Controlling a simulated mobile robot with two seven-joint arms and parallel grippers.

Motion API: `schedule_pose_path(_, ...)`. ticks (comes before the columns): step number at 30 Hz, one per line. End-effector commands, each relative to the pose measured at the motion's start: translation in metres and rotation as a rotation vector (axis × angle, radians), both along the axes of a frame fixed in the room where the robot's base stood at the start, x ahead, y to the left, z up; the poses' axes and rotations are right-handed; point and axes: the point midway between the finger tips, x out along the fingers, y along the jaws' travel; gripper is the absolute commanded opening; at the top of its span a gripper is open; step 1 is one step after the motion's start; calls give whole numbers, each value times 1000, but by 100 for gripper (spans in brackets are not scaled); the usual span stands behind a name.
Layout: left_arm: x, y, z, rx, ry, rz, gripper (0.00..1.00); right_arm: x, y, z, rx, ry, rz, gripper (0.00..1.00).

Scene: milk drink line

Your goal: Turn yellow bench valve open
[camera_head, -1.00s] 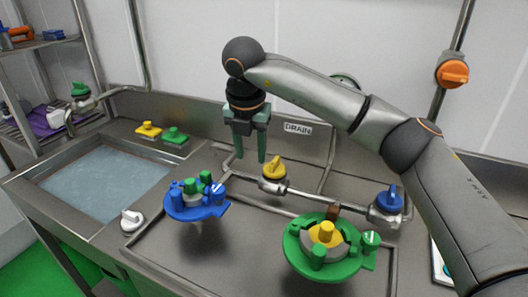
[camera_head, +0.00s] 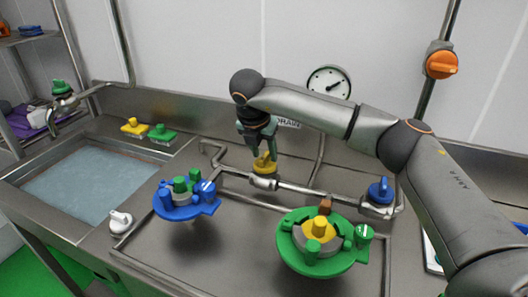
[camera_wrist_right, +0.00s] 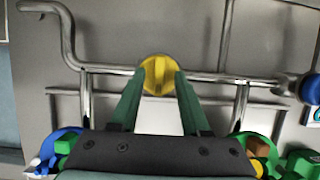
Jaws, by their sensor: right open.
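The yellow bench valve (camera_head: 264,163) sits on the metal pipe at the back of the bench. In the right wrist view its round yellow knob (camera_wrist_right: 158,75) shows a raised grip running roughly up and down the picture. My right gripper (camera_head: 262,153) points down at the valve. In the right wrist view its two green fingers (camera_wrist_right: 158,82) are open, with their tips at the left and right sides of the knob. I cannot tell whether they touch it. My left gripper is not in view.
A blue valve (camera_head: 380,191) stands right on the same pipe. Blue (camera_head: 180,208) and green (camera_head: 303,262) round fixtures stand in front. A water-filled sink (camera_head: 95,182) is at left. An orange valve (camera_head: 441,62) is on the upright pipe, with a gauge (camera_head: 329,82) behind my arm.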

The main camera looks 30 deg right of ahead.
Motion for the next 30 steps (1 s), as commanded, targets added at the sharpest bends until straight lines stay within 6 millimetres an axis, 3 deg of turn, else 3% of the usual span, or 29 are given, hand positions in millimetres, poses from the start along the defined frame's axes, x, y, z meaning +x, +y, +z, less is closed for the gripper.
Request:
schedule_pose_path(11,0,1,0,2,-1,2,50,2,-2,-6,0,0,1,46)
schedule_pose_path(23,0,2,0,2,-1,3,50,1,-1,-6,0,0,1,1)
schedule_pose_path(30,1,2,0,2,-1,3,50,1,-1,-6,1,0,1,0)
